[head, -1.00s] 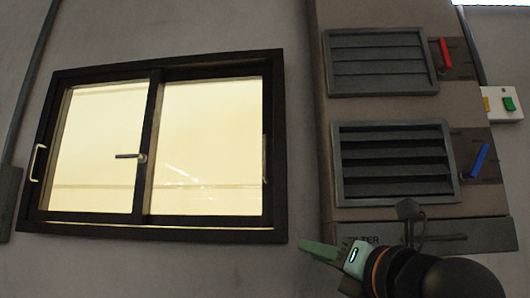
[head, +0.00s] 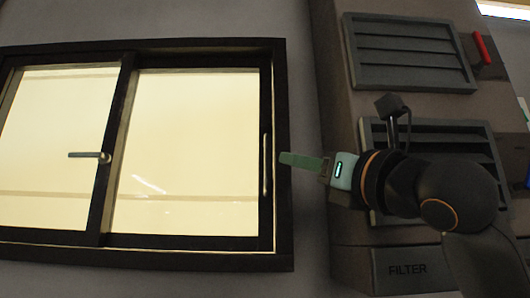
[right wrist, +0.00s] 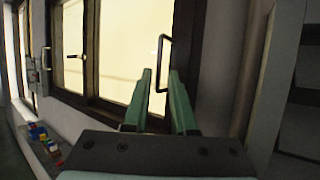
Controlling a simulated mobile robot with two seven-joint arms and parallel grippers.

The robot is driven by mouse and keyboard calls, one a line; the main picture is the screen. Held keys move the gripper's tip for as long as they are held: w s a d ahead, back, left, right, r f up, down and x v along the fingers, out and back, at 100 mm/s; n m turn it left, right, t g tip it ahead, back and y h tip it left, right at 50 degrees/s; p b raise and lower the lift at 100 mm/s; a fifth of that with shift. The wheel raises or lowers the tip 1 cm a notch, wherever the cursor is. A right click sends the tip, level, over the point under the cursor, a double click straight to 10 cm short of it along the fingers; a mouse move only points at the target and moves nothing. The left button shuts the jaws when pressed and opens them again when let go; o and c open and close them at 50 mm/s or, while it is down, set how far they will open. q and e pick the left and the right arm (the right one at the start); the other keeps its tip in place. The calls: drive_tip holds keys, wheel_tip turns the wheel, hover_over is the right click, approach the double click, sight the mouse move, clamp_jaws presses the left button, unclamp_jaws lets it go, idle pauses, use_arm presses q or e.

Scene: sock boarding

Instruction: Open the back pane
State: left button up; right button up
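A dark-framed sliding window (head: 150,46) has a left pane (head: 50,145) and a right pane (head: 190,150), both pale and bright. A dark latch lever (head: 88,155) sits on the upright between them. A slim upright pull handle (head: 266,165) is on the right pane's right stile; it also shows in the right wrist view (right wrist: 168,45). My right gripper (head: 284,158) is just right of this handle at mid-height. In the right wrist view its green fingers (right wrist: 161,74) are apart, with the handle's lower part showing between the tips. Contact cannot be told. My left gripper is out of view.
Right of the window, a brown cabinet juts out with an upper louvred vent (head: 408,52), a lower vent (head: 480,140) partly behind my arm, and a red lever (head: 483,47). Small coloured items (right wrist: 42,138) lie low at left in the right wrist view.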

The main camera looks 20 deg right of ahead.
sight(267, 181)
drive_tip(key=p+x, duration=0.2)
drive_tip(key=x, duration=0.7)
drive_tip(key=shift+w, duration=0.3)
drive_tip(key=shift+c, duration=0.3)
clamp_jaws()
idle(0.6)
